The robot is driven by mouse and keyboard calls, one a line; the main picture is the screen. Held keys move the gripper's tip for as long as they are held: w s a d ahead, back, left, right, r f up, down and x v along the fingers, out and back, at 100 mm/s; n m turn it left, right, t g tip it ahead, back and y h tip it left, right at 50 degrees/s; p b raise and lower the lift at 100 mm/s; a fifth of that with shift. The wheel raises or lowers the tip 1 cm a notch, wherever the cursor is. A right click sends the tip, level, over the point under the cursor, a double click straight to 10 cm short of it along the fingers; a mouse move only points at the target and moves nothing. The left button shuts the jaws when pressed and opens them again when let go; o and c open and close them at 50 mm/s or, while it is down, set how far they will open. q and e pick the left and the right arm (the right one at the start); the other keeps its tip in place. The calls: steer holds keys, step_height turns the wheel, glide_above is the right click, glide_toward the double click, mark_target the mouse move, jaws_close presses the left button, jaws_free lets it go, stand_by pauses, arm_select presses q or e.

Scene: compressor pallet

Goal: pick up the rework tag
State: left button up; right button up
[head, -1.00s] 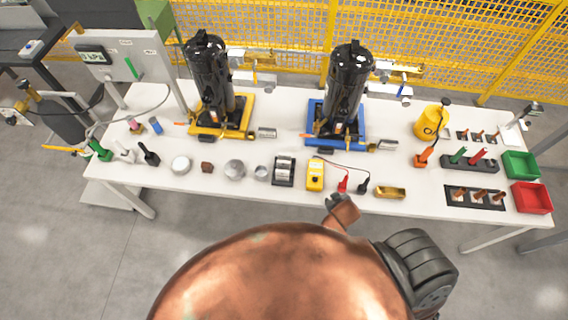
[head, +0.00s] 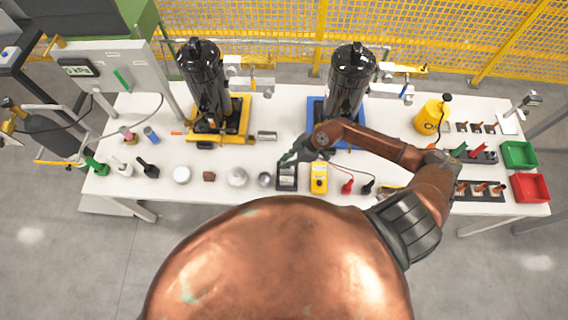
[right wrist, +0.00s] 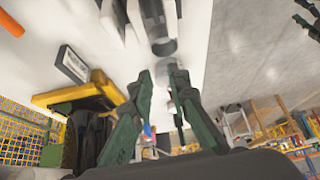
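I cannot pick out the rework tag for certain. A small orange strip (head: 177,133) lies left of the yellow compressor base, and an orange strip also shows in the right wrist view (right wrist: 10,24). My right gripper (head: 287,158) is above the table, near the black-framed block (head: 287,184) and left of the yellow meter (head: 319,178). In the right wrist view its green fingers (right wrist: 160,75) stand apart with nothing between the tips. Dark fingers (right wrist: 308,22) at that view's top right look like my left gripper; the head view does not show it.
Two black compressors (head: 204,80) (head: 347,85) stand on a yellow and a blue base behind my right gripper. Small parts, including a white disc (head: 182,175), line the front edge. Green (head: 519,155) and red (head: 531,187) bins stand at the right end.

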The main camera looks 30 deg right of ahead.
steer(key=h, duration=0.2)
glide_toward(287, 171)
steer(key=w, duration=0.2)
steer(key=shift+s+f+m+g, duration=0.15)
steer(key=shift+f+m+g, duration=0.15)
steer(key=shift+g, duration=0.2)
steer(key=shift+a+f, duration=0.1)
steer(key=shift+f, duration=0.25)
steer(key=x, duration=0.2)
steer(key=p+x, duration=0.1)
steer(key=x, duration=0.1)
steer(key=shift+w+a+f, duration=0.15)
steer(key=shift+w+a, duration=0.05)
steer(key=shift+w, duration=0.1)
steer(key=shift+a+f, duration=0.1)
steer(key=shift+f, duration=0.2)
arm_select(q)
steer(key=shift+a+r, duration=0.1)
steer(key=shift+r, duration=0.45)
arm_select(e)
jaws_close()
